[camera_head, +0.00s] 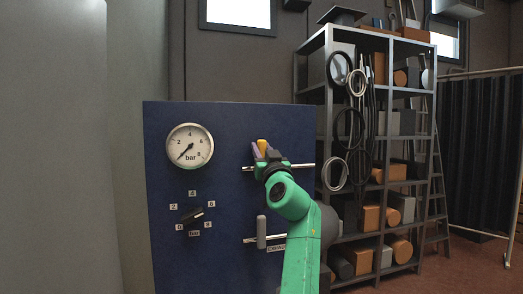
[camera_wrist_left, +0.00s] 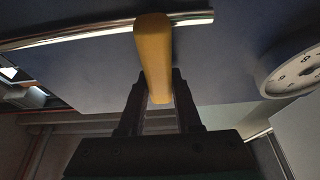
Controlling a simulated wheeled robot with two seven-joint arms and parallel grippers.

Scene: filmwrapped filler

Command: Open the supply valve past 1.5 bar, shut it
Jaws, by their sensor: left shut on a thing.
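A yellow valve handle (camera_head: 262,146) sits on the upper pipe (camera_head: 303,166) of a blue panel (camera_head: 230,190). My left gripper (camera_head: 264,157) is shut on this handle, mostly hiding it in the head view. In the left wrist view the handle (camera_wrist_left: 153,55) lies between the dark fingers (camera_wrist_left: 157,108), roughly crosswise to the pipe (camera_wrist_left: 80,36). The round pressure gauge (camera_head: 190,147) has its needle pointing to the lower left, below the 2, near the low end of the scale. Part of the gauge (camera_wrist_left: 295,72) shows in the left wrist view. My right gripper is out of view.
A grey lever (camera_head: 261,232) stands upright on the lower pipe (camera_head: 249,240), close to my arm. A loaded shelf (camera_head: 328,90) stands behind the panel at right, with a ladder (camera_head: 436,190) beside it.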

